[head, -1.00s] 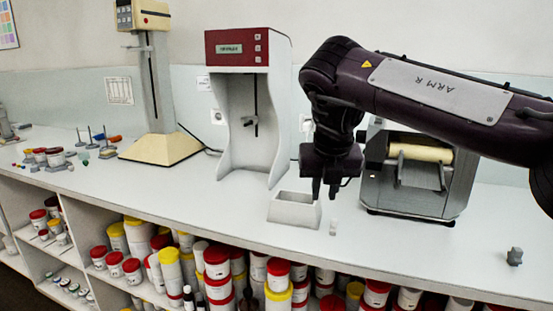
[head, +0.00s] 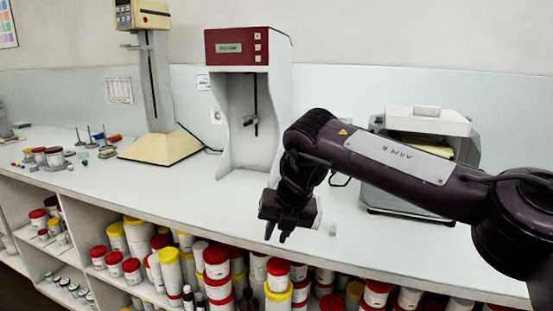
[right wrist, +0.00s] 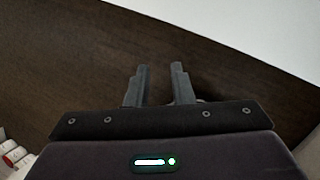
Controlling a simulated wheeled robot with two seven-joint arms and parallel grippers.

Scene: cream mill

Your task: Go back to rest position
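My right gripper (head: 276,235) hangs over the front edge of the counter in the head view, fingers pointing down and empty. In the right wrist view its two fingers (right wrist: 160,72) stand apart with nothing between them, over a dark brown floor. My right arm comes in from the right, bent at the elbow. My left gripper is not in view.
The white counter (head: 230,190) carries a red-topped device (head: 237,48), a beige stand (head: 160,148) and a roller machine (head: 430,122) behind my arm. Red- and yellow-lidded jars (head: 216,262) fill the shelf below.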

